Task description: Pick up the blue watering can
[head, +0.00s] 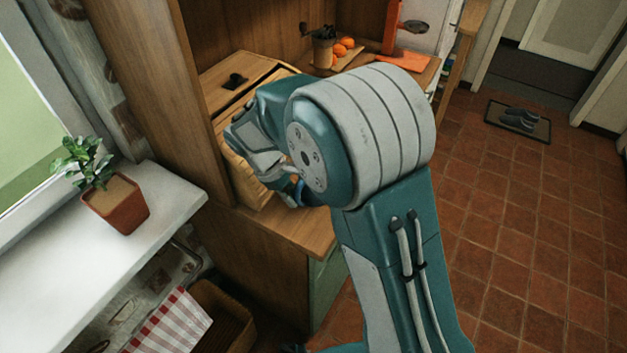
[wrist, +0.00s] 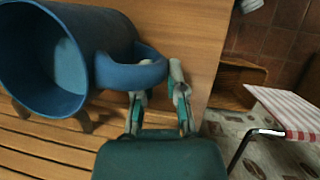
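A blue vessel (wrist: 105,35) with a wide round opening and a loop handle (wrist: 135,72) fills the upper left of the wrist view. No spout shows, so I cannot tell whether it is the watering can. My gripper (wrist: 160,88) is open, its two fingers apart at the handle. The left fingertip is partly hidden by the handle, and the right fingertip is just beyond the handle's outer end. Contact is unclear. In the head view my arm hides most of the vessel; only a small blue patch shows beside my gripper (head: 285,185).
A wooden cabinet (head: 290,232) bears a slatted wooden box (head: 245,85). A potted plant (head: 115,203) stands on the white sill at left. The tiled floor at right is mostly clear.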

